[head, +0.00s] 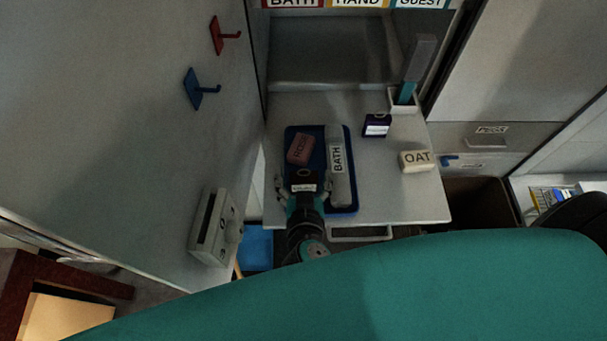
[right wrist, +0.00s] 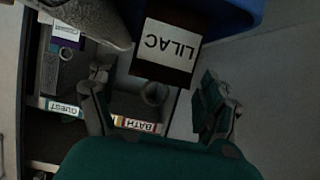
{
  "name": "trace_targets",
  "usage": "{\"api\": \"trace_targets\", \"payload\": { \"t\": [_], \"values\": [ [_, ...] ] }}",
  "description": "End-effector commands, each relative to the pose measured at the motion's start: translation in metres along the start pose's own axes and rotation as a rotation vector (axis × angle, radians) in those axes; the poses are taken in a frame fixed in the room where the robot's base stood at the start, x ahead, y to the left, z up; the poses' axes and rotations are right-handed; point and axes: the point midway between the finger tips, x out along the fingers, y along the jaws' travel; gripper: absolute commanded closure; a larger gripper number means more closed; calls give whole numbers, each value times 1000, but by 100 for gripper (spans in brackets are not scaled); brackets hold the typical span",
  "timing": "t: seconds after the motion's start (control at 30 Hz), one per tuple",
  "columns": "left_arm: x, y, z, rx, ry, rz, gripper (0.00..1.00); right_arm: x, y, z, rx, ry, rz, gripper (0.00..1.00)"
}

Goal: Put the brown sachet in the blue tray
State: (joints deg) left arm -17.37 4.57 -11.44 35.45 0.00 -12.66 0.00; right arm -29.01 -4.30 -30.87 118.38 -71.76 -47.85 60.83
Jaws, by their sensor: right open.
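The blue tray (head: 350,165) lies on the grey shelf top, and a bit of it shows in the right wrist view (right wrist: 238,14). The brown sachet (head: 303,176) is at the tray's near left part. In the right wrist view the sachet (right wrist: 165,50) bears a white LILAC label and overlaps the blue tray. I cannot tell if it rests fully on the tray floor. My right gripper (head: 304,197) is open at the sachet's near side. In the right wrist view its fingers (right wrist: 155,88) are spread apart, with the sachet just beyond them. My left gripper is not in view.
In the tray are a pinkish ROSE block (head: 300,149) and a grey BATH roll (head: 341,180). To its right stand a dark purple packet (head: 377,125), a cream OAT block (head: 416,160) and a holder (head: 403,105). A wall with hooks is at left.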

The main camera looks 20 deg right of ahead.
Motion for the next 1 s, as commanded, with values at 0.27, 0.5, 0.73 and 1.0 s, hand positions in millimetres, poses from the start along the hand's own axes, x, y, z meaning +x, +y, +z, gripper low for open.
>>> {"api": "trace_targets", "payload": {
  "t": [0.27,0.5,0.73,1.0],
  "values": [
    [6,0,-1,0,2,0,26,-55,0,3,2,-6,0,18],
    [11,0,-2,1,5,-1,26,-98,0,2,-1,-4,-1,18],
    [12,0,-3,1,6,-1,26,-113,0,0,0,-1,1,18],
    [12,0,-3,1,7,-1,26,-110,-5,12,-25,-19,-16,18]
  ]
}}
